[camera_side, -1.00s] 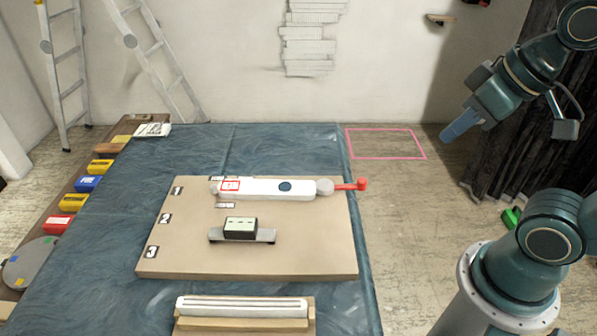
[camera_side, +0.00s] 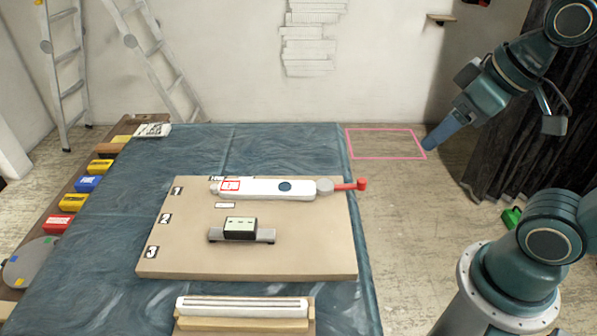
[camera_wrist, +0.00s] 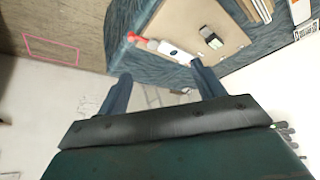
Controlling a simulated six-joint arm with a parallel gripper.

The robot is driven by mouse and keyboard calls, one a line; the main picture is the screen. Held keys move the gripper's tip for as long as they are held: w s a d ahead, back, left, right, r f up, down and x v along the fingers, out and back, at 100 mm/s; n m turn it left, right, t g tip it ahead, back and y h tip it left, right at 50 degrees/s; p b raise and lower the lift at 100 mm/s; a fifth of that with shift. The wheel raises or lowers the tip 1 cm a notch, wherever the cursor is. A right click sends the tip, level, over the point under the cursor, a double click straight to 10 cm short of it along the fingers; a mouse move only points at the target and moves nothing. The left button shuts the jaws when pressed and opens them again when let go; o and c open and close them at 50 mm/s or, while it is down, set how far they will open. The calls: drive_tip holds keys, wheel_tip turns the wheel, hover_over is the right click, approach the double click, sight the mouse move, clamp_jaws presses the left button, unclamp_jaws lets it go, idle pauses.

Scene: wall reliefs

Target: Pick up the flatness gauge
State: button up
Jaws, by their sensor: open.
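A short grey bar carrying a dark box with a pale green top looks like the flatness gauge (camera_side: 240,229). It rests near the middle of a tan board (camera_side: 300,250), beside the mark 2, and also shows in the wrist view (camera_wrist: 211,38). My gripper (camera_side: 430,147) is up at the right, well away from the gauge and beyond the board's right side. In the wrist view its two fingers stand apart with nothing between them (camera_wrist: 161,72), so it is open and empty.
A long white tool (camera_side: 262,188) with a red end lies behind the gauge, beside mark 1. A slotted white bar (camera_side: 242,307) on a wooden block stands in front. Coloured boxes (camera_side: 88,184) line the left. A pink outline (camera_side: 385,130) marks clear floor at right.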

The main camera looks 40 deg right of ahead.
drive_tip(key=w+a+f+n+y, duration=0.1)
drive_tip(key=w+a+f+n, duration=0.15)
drive_tip(key=w, duration=0.55)
drive_tip(key=n+g+y, duration=0.1)
drive_tip(key=n+y, duration=0.2)
drive_tip(key=n, duration=0.3)
approach(241, 224)
drive_tip(key=shift+x, duration=3.5)
drive_tip(key=shift+x, duration=2.55)
drive_tip(key=c, duration=1.2)
